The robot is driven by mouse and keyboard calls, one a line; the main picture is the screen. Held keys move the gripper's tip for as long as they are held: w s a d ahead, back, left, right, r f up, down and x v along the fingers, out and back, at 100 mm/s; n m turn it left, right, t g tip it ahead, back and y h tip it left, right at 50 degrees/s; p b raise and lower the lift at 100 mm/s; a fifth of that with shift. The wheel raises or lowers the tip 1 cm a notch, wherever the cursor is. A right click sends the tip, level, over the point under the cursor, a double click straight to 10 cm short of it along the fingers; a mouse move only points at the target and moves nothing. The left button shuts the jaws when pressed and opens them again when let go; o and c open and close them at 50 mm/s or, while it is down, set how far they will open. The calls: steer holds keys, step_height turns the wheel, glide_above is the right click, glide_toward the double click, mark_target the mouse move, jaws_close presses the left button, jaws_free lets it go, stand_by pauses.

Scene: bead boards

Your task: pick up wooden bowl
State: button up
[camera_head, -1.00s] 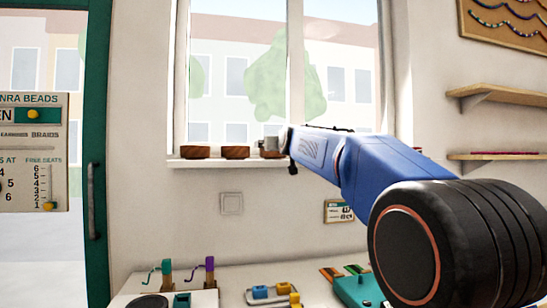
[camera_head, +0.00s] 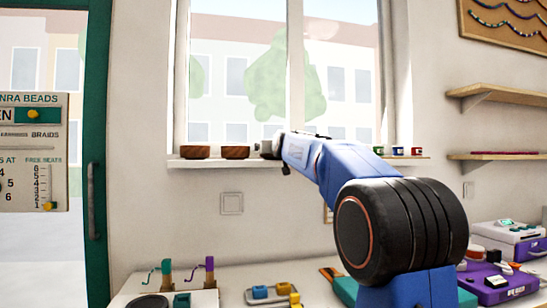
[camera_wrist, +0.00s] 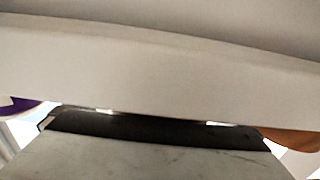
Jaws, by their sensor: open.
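Two brown wooden bowls stand side by side on the windowsill (camera_head: 215,164) in the head view, the left bowl (camera_head: 195,152) and the right bowl (camera_head: 235,152). My gripper (camera_head: 264,149) is open at the sill, just right of the right bowl. It hides the part of the sill where another brown piece showed earlier. In the wrist view, a brown patch (camera_wrist: 291,138) shows at the right edge, perhaps part of a wooden bowl. A pale surface fills most of that view, and the fingertips' hold on anything cannot be made out.
Several small coloured cups (camera_head: 398,151) stand on the sill right of my arm. The window (camera_head: 240,70) is behind the sill. Below, the worktop holds a blue-and-yellow bead tray (camera_head: 270,294) and a purple case (camera_head: 495,284). Wall shelves (camera_head: 497,89) are at right.

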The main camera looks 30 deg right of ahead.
steer(key=c, duration=1)
steer(key=shift+r, duration=9)
